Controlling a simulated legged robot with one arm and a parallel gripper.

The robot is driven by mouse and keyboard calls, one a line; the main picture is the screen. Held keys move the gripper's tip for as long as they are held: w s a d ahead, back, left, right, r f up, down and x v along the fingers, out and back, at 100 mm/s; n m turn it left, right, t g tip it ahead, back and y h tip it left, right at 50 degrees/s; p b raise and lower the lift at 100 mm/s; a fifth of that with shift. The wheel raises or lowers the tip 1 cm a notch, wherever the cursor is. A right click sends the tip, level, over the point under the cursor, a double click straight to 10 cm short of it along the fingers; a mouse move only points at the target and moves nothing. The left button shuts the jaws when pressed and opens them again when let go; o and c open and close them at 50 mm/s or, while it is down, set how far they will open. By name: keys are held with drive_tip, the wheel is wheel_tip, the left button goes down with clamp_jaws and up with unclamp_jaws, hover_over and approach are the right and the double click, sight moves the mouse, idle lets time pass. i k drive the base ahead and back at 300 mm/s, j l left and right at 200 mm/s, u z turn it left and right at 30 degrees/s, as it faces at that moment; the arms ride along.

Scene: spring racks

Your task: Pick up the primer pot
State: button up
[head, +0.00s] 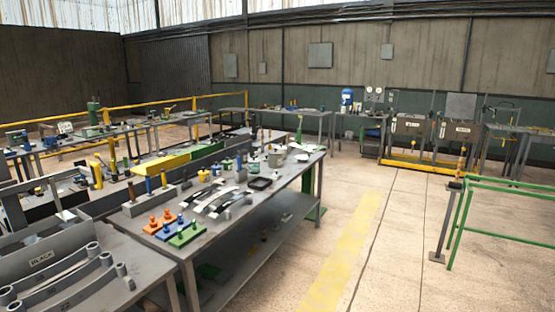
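I see no clearly labelled primer pot. A small grey pot-like container (275,159) stands upright toward the far end of the long metal workbench (271,203). It may be the primer pot, but it is too small to tell. Small bottles and other items stand close to its left. My gripper is not in this view.
The workbench also holds orange, blue and green blocks (188,233), curved leaf springs (216,203) and a black tray (260,183). A green rail frame (503,206) stands at the right. The floor along the yellow stripe (346,246) is clear.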

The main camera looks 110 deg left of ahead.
sight(243, 154)
drive_tip(key=u, duration=3.75)
drive_tip(key=i+l+z, duration=0.2)
drive_tip(key=i, duration=0.15)
drive_tip(key=i+z, duration=0.25)
drive_tip(key=i, duration=0.15)
drive_tip(key=i+l+z, duration=0.15)
drive_tip(key=i+z, duration=0.2)
drive_tip(key=i, duration=0.55)
drive_tip(key=i+j+z, duration=0.1)
drive_tip(key=i+z, duration=0.3)
drive_tip(key=i, duration=0.5)
drive_tip(key=i+u, duration=0.1)
drive_tip(key=i, duration=0.5)
drive_tip(key=i+u, duration=0.15)
drive_tip(key=i, duration=0.45)
drive_tip(key=i+l+u, duration=0.1)
drive_tip(key=i, duration=0.55)
drive_tip(key=i+j+u, duration=0.1)
drive_tip(key=i+u, duration=0.4)
drive_tip(key=i+l+u, duration=0.1)
drive_tip(key=i+u, duration=0.35)
drive_tip(key=i, duration=0.15)
drive_tip(key=i+l+u, duration=0.35)
drive_tip(key=i+u, duration=0.15)
drive_tip(key=i, duration=0.1)
